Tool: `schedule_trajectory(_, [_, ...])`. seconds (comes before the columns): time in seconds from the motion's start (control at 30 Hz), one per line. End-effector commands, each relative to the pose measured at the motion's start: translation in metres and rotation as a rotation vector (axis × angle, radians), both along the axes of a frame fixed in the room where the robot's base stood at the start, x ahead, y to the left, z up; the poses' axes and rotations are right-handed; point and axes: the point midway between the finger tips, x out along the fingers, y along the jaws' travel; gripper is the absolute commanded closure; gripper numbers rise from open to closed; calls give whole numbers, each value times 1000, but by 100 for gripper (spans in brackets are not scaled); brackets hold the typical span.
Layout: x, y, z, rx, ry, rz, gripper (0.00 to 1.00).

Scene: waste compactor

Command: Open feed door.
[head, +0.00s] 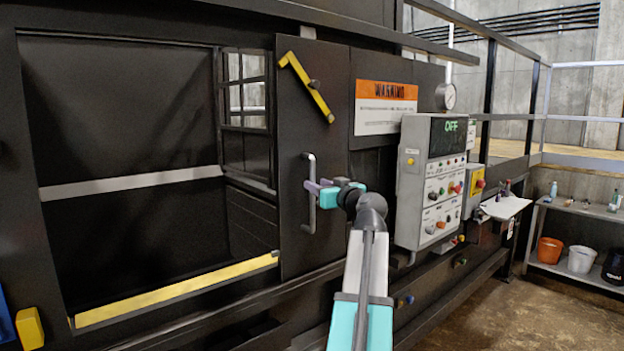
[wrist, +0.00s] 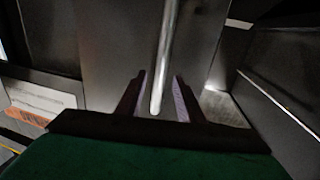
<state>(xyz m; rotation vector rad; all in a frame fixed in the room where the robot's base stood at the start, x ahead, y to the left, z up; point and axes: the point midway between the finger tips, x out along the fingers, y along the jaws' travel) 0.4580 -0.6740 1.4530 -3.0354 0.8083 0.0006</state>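The feed door (head: 295,130) is a dark panel with a yellow latch bar (head: 308,87) set at a slant near its top. It stands at the right side of a large opening whose dark inside shows. A vertical metal door handle (head: 309,215) is on the panel; it also shows in the wrist view (wrist: 167,45). My gripper (head: 314,187) is at the handle's middle height. In the wrist view my gripper (wrist: 160,77) has its fingers apart, with the handle's bar between them and a gap showing on each side. Whether a finger touches the bar cannot be told.
A yellow sill (head: 175,292) runs along the opening's lower edge. A control box (head: 432,185) reading "OFF" stands right of the door, close to my arm. A warning sign (head: 386,107) is above. A shelf (head: 585,210) with buckets stands far right; floor before it is clear.

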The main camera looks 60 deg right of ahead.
Motion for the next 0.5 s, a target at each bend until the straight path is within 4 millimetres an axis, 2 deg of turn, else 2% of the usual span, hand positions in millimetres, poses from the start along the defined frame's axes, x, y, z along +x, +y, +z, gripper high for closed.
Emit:
schedule_trajectory(0.2, [25, -15, 3, 0, 0, 1, 66])
schedule_trajectory(0.5, [37, -20, 0, 0, -1, 1, 66])
